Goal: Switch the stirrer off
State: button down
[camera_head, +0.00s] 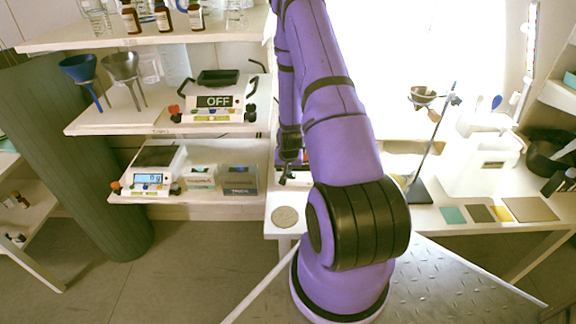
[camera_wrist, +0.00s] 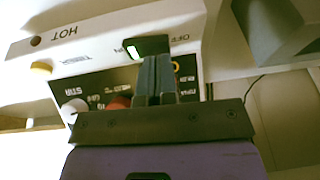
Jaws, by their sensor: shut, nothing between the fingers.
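In the wrist view, a pale device with a black control panel (camera_wrist: 95,90) fills the upper part. Its printed words, including HOT, TIMER and STIR, appear upside down. A black rocker switch (camera_wrist: 157,44) with a bright green-white lit patch sits between the OFF marking on the right and a partly covered marking on the left. My gripper (camera_wrist: 157,60) is shut and empty, its fingertips at the switch's lower edge; contact cannot be told. In the head view my gripper (camera_head: 286,178) points down beside my arm, which hides most of what lies behind it.
A white knob (camera_wrist: 68,112), a red knob (camera_wrist: 118,103) and a yellow knob (camera_wrist: 42,69) lie left of my fingers. In the head view, a device with an OFF plate (camera_head: 217,101) stands on the left shelf, above a balance (camera_head: 150,179). A stand (camera_head: 420,188) is at right.

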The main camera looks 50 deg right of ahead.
jog(key=shift+f, duration=0.1)
jog(key=shift+w+a+f, duration=0.1)
jog(key=shift+a+f, duration=0.1)
jog(key=shift+f, duration=0.1)
jog(key=shift+r, duration=0.1)
jog(key=shift+d, duration=0.1)
jog(key=shift+s+d+r, duration=0.15)
jog(key=shift+s+d, duration=0.35)
jog(key=shift+s, duration=0.1)
jog(key=shift+r, duration=0.1)
